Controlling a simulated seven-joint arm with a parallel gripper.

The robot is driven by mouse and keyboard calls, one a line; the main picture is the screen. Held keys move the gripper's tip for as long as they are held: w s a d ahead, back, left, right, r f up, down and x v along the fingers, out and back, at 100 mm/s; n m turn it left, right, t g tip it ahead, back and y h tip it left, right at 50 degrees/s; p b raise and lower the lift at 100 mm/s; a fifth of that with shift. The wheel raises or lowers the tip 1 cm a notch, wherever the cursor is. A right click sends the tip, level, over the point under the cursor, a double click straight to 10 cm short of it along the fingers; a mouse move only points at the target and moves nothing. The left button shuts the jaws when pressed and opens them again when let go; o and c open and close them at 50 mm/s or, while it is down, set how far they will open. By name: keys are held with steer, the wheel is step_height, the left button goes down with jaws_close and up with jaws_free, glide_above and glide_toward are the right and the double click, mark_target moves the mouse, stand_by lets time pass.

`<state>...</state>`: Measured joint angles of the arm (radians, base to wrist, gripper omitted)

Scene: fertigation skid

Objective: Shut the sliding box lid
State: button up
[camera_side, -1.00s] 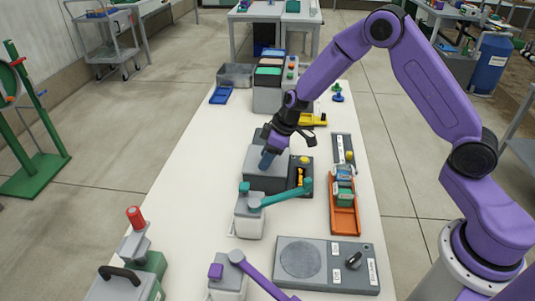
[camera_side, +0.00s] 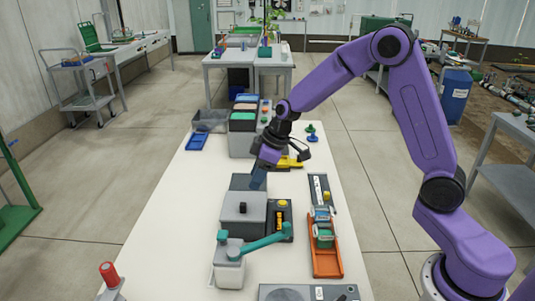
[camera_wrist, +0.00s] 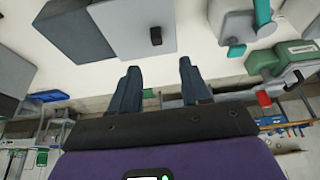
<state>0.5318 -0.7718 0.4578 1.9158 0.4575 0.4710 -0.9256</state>
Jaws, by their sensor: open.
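The box (camera_side: 241,182) is dark grey and stands mid-table in the side view. Its lighter grey sliding lid (camera_side: 232,215) covers the near part and has a small black knob (camera_side: 243,207). A dark part shows behind the lid; I cannot tell whether it is an opening. In the wrist view, the lid (camera_wrist: 125,20), knob (camera_wrist: 156,36) and dark box (camera_wrist: 75,32) show at the top. My gripper (camera_side: 258,181) is open and empty, near the lid's far right edge. In the wrist view its two fingers (camera_wrist: 158,68) are apart, below the knob. Contact is not visible.
A black unit with yellow parts (camera_side: 279,215) stands right beside the box. A teal lever (camera_side: 258,244) lies just in front. An orange tray (camera_side: 327,261) is further right. White table (camera_side: 180,215) is clear on the left.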

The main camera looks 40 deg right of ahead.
steer(key=v, duration=0.7)
steer(key=shift+s+r, duration=0.1)
steer(key=shift+s, duration=0.05)
steer(key=s+a+n+g, duration=0.1)
steer(key=s+a, duration=0.2)
steer(key=s, duration=0.6)
steer(key=s+a+n+g, duration=0.1)
steer(key=s+a, duration=0.1)
steer(key=s, duration=0.6)
steer(key=s+d+n+g+h, duration=0.1)
steer(key=s+d, duration=0.4)
steer(key=s, duration=1.1)
steer(key=shift+f+n+h, duration=0.3)
steer(key=shift+f+h, duration=0.05)
steer(key=shift+h, duration=0.55)
